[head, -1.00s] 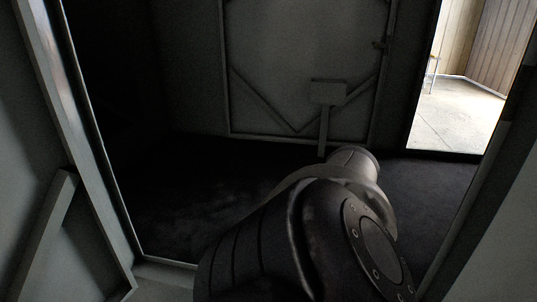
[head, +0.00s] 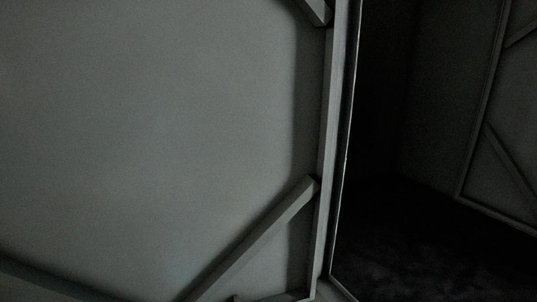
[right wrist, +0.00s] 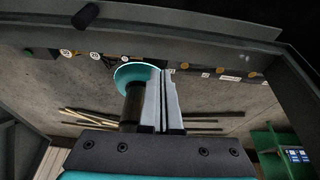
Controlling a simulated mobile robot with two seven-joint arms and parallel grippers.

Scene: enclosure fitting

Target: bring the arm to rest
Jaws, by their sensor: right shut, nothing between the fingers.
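In the right wrist view my right gripper (right wrist: 163,72) shows from its base to its fingertips. Its two grey fingers are together with no object between them. A round teal-rimmed disc (right wrist: 136,72) on a dark cylinder shows just left of the fingers; I cannot tell what it belongs to. Neither arm shows in the head view now, and my left gripper is in no view.
In the head view a pale braced door or wall panel (head: 150,130) fills the left, ending at an upright frame post (head: 328,140). A dark opening (head: 400,210) lies right of it, with another braced panel (head: 515,120) beyond. Green shelving (right wrist: 270,145) shows in the right wrist view.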

